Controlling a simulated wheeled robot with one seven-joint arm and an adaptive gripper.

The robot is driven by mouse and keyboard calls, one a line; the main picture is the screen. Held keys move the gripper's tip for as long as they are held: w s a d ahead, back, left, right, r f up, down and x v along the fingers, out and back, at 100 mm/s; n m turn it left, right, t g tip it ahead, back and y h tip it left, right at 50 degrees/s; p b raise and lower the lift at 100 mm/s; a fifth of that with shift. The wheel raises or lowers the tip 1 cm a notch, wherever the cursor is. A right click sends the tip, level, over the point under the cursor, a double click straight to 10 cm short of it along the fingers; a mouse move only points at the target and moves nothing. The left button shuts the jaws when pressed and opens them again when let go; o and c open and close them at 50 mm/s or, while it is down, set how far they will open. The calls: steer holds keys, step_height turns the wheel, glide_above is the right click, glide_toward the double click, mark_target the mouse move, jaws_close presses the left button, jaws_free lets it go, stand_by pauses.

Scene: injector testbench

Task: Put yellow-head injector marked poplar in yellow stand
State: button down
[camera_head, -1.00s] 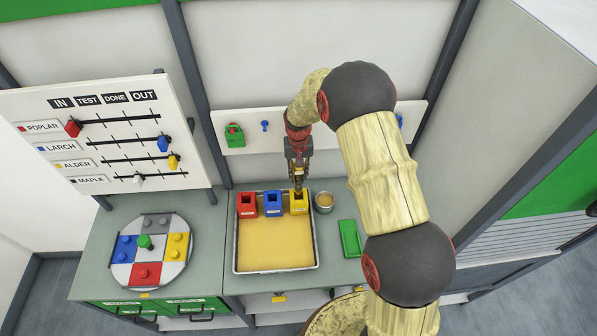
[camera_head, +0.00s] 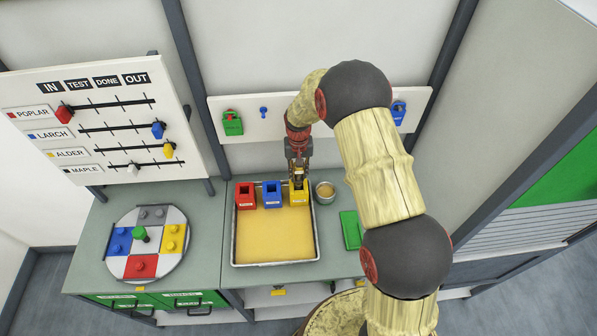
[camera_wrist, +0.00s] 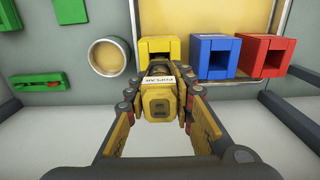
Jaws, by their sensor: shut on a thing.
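My gripper (camera_head: 298,179) points down at the yellow stand (camera_head: 299,198), the right one of three stands in the tray. In the wrist view my gripper (camera_wrist: 159,98) is shut on the yellow-head injector (camera_wrist: 157,104), whose label reads POPLAR. The injector's head faces the wrist camera, and its lower part runs toward the opening of the yellow stand (camera_wrist: 136,44). The head hides most of that opening, so I cannot tell how deep the injector reaches into it.
The blue stand (camera_head: 272,199) and red stand (camera_head: 246,200) are close on the left in the tray (camera_head: 234,235). A round cup (camera_head: 325,191) stands just right of the tray. A round plate with coloured blocks (camera_head: 141,214) is at left.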

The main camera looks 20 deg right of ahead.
mark_target(299, 179)
steer(key=shift+f+b, duration=1.2)
steer(key=shift+f, duration=0.8)
steer(key=c, duration=2)
jaws_free()
steer(key=o, duration=0.5)
steer(key=shift+o, duration=0.2)
step_height(299, 179, up, 12)
